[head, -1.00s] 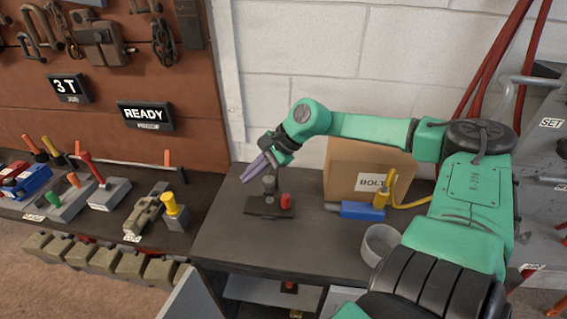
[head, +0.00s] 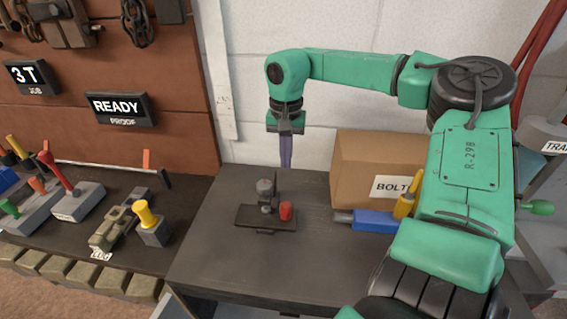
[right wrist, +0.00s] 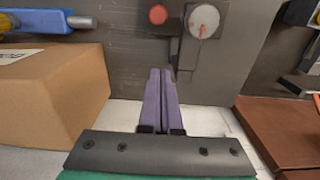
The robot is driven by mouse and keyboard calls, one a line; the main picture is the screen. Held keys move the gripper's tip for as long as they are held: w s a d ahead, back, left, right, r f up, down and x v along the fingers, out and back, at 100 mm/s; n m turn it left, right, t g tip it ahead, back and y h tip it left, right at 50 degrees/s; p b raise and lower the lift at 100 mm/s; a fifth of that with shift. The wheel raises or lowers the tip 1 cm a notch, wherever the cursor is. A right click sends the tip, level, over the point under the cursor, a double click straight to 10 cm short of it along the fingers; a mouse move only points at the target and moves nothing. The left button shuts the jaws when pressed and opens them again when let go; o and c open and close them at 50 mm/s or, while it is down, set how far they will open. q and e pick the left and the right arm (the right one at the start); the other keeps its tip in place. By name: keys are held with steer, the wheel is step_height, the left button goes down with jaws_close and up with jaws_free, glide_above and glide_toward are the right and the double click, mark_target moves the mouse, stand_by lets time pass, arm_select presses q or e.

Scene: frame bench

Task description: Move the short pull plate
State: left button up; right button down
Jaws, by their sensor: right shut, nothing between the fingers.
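My left gripper is not in view.
A cardboard box (head: 360,160) labelled BOLT stands at the back right, with a blue and yellow tool (head: 375,220) before it. The bench (head: 225,265) is clear in front of the plate. A lower bench on the left holds several coloured-handled tools. A wall stands behind.

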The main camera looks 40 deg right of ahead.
mark_target(266, 211)
step_height(266, 211, down, 10)
steer(key=shift+p, duration=1.2)
steer(key=s+a+p, duration=0.2)
steer(key=shift+a+f+p, duration=0.1)
steer(key=shift+a+p, duration=0.2)
steer(key=shift+p, duration=0.05)
steer(key=shift+s+a+f, duration=0.1)
steer(key=shift+s+a, duration=0.15)
steer(key=shift+s, duration=0.05)
steer(key=shift+w+d, duration=0.1)
